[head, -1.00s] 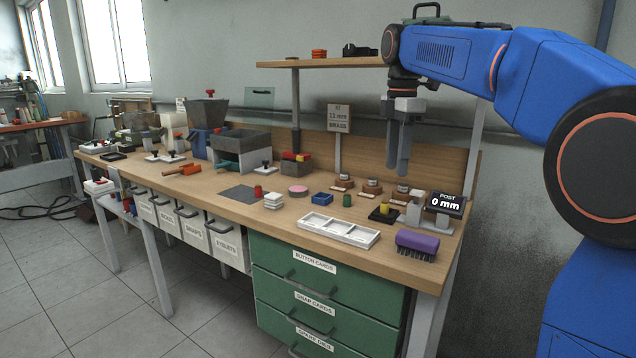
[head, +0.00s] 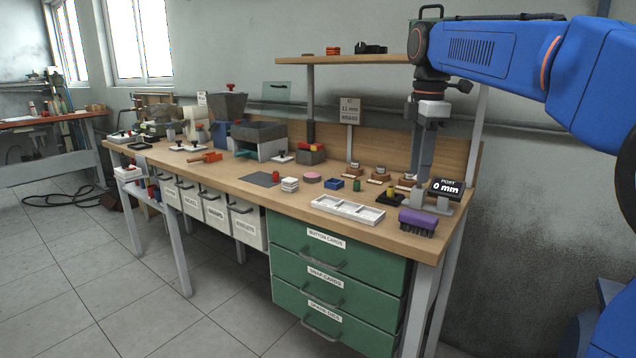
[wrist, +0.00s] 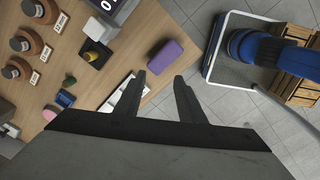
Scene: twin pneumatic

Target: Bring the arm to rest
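My gripper (head: 421,188) hangs fingers-down over the right end of the workbench (head: 240,187), in front of the shelf. In the wrist view my gripper (wrist: 160,80) has its two dark fingers apart with nothing between them. Below it is a purple brush (head: 417,222), lying on the bench near its right end. The brush also shows beyond the fingertips in the wrist view (wrist: 166,56). A display (head: 445,188) reads "POST 0 mm". In the head view the fingers overlap, and part of the post stand behind them is hidden.
A white compartment tray (head: 348,211), a blue dish (head: 335,184) and a black pad with a yellow piece (head: 390,192) are on the bench. Small labelled stands (head: 378,174) line the back. The upper shelf (head: 345,60) is close to my arm. Floor (head: 110,260) in front is clear.

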